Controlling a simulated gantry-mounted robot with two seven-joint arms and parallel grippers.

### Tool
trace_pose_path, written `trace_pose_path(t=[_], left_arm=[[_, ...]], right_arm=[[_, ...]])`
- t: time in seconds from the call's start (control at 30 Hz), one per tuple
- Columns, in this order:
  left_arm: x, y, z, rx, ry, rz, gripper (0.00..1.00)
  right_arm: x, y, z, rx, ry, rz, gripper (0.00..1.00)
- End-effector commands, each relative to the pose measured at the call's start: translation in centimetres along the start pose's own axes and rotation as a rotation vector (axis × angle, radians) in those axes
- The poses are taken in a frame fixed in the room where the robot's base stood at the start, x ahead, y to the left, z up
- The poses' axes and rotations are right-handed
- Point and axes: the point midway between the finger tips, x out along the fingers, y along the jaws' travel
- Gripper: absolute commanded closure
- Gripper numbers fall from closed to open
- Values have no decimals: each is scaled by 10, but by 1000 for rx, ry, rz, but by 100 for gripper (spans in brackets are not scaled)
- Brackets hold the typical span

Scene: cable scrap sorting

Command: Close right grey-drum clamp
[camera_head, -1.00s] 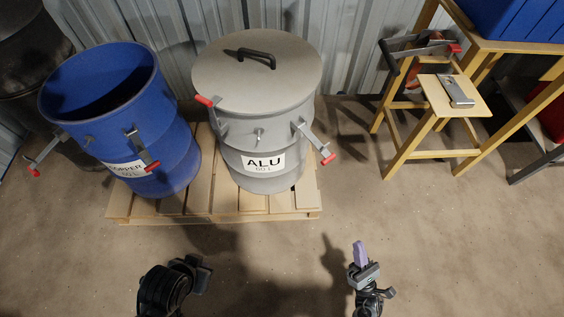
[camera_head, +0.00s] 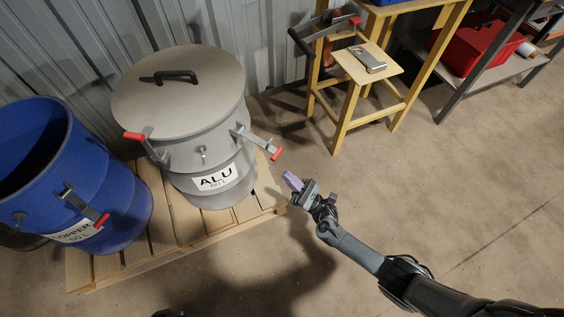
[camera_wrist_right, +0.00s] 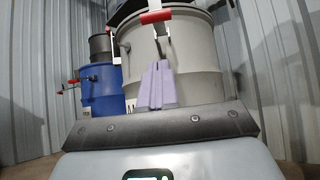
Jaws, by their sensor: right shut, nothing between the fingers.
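The grey drum (camera_head: 200,150), labelled ALU, stands on a pallet with its round lid (camera_head: 178,88) on. Its right clamp (camera_head: 252,140) has its lever sticking outward and down to a red grip (camera_head: 276,153). Its left clamp (camera_head: 152,146) has a red grip (camera_head: 133,136) near the rim. My right gripper (camera_head: 292,181), with purple fingertips, is shut and empty, below and right of the right clamp's grip and apart from it. In the right wrist view, the fingertips (camera_wrist_right: 157,85) point at the drum (camera_wrist_right: 190,45), with a red grip (camera_wrist_right: 157,16) above them.
The blue COPPER drum (camera_head: 100,190) with its own clamps stands left of the grey one. The pallet (camera_head: 180,250) edge lies beneath. A yellow stool (camera_head: 358,85) with a metal item stands at the back right. The floor (camera_head: 480,200) on the right is clear.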

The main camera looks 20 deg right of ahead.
Motion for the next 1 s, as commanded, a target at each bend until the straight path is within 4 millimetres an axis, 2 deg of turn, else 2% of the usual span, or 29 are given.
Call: trace_pose_path(t=[0.03, 0.2, 0.3, 0.6, 1.0], left_arm=[[-1, 0, 0, 0, 0, 0, 100], [0, 0, 0, 0, 0, 0, 100], [-3, 0, 0, 1, -2, -1, 100], [-3, -1, 0, 3, -3, -3, 100], [-3, -1, 0, 3, -2, -3, 100]], right_arm=[[12, 0, 1, 0, -3, 3, 100], [42, 0, 2, 0, -2, 3, 100], [49, 0, 12, 0, 0, 2, 100], [63, 0, 26, 1, 0, 0, 100], [66, 0, 28, 0, 1, 0, 100]])
